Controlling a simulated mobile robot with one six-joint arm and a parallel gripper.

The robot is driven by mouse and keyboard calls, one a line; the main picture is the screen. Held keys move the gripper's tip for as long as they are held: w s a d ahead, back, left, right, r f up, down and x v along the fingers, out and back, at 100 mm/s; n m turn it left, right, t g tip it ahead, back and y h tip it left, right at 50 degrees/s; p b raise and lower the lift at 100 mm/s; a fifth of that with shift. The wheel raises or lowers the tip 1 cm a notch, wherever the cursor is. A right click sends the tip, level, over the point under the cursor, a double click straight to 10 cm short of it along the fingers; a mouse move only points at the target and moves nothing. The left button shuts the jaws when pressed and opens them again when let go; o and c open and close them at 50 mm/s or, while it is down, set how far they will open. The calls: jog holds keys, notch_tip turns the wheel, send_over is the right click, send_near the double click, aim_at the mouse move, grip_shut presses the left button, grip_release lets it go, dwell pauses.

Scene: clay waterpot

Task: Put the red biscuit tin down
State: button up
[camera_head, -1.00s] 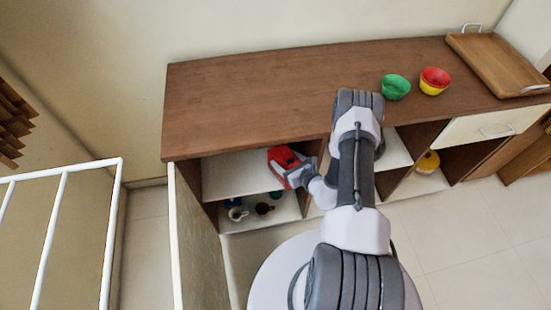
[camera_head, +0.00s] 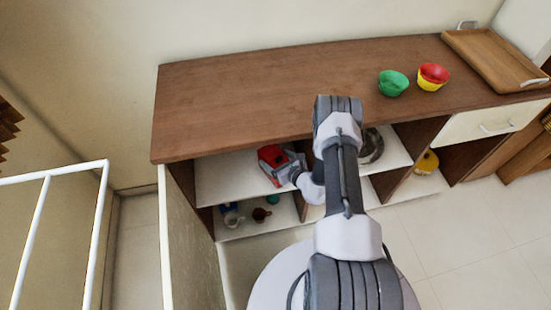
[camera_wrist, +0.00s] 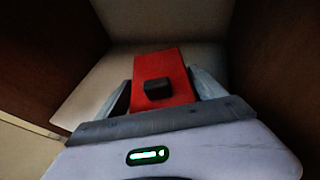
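The red biscuit tin (camera_head: 272,165) is at the front of the upper left shelf of the brown cabinet, under the top board. In the wrist view the tin (camera_wrist: 172,71), with a small dark knob, lies between the two fingers of my gripper (camera_wrist: 168,88). My gripper (camera_head: 287,166) also shows in the head view, reaching in from the right and around the tin. The fingers appear closed on its sides. The upper shelf (camera_head: 225,178) is pale and bare around the tin. I cannot tell whether the tin's underside touches it.
Dark cabinet walls (camera_wrist: 270,65) stand close on both sides. Below, a blue-and-white cup (camera_head: 231,216) and a brown pot (camera_head: 260,214) stand on the lower shelf. A green bowl (camera_head: 392,84), a red-and-yellow bowl stack (camera_head: 432,77) and a wooden tray (camera_head: 490,55) are on top.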

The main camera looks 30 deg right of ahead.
jog(key=shift+s+r, duration=0.2)
jog(key=shift+r, duration=0.1)
jog(key=p+v, duration=0.4)
jog(key=v, duration=0.7)
jog(key=shift+s+p, duration=0.25)
jog(key=shift+p, duration=0.15)
